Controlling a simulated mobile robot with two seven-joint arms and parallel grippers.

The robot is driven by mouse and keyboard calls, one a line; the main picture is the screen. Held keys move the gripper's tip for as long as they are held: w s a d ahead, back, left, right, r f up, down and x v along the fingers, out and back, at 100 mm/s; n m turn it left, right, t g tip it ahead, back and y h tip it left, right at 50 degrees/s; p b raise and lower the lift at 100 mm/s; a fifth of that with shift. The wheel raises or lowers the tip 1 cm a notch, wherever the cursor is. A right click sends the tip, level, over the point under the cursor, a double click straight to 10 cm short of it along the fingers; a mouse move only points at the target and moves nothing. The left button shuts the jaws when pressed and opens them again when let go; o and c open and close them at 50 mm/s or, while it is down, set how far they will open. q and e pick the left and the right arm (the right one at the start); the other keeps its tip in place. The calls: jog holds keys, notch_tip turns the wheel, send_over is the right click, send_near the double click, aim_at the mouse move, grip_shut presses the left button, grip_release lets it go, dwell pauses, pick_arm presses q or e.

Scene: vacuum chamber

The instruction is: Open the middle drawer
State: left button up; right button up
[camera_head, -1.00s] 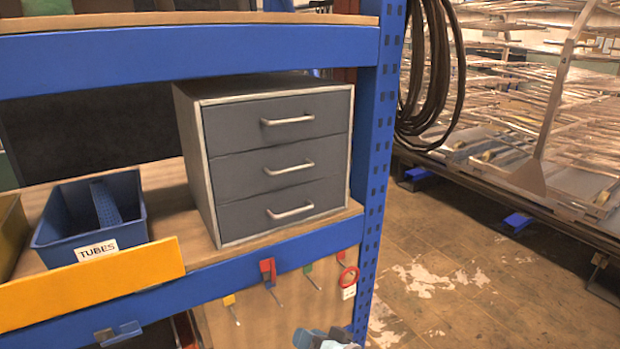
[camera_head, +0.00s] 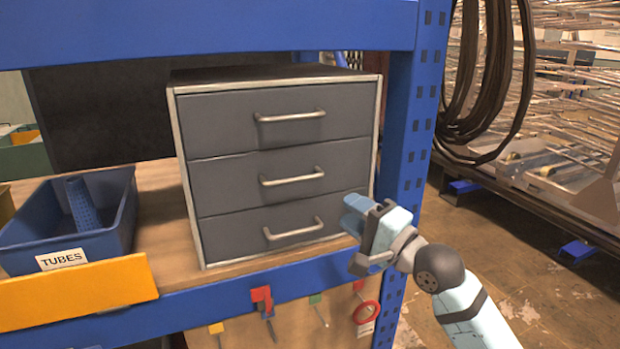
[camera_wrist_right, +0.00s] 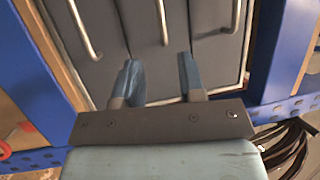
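The grey three-drawer cabinet (camera_head: 376,130) stands on the shelf, all drawers closed. The middle drawer (camera_head: 225,182) has a pale bar handle (camera_head: 292,177), which also shows in the right wrist view (camera_wrist_right: 162,20). My right gripper (camera_head: 352,230) is in front of the cabinet's lower right corner, to the right of and below the middle handle. In the right wrist view its two blue fingers (camera_wrist_right: 160,78) are apart with nothing between their tips; the middle handle lies ahead, lined up with the gap and not touched. My left gripper is not in view.
A blue bin labelled TUBES (camera_head: 110,238) stands left of the cabinet. A blue shelf post (camera_head: 412,140) rises at the right, close to my right gripper. Tools hang below the shelf edge (camera_head: 235,290). Black cables (camera_head: 500,80) hang beyond the post.

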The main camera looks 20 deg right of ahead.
aim_at(303, 180)
jog(key=p+x, duration=0.2)
jog(key=x, duration=1)
jog(key=shift+w+a+r, duration=0.1)
jog(key=shift+w+a, duration=0.35)
jog(key=shift+w, duration=0.15)
jog(key=shift+c, duration=0.3)
grip_shut()
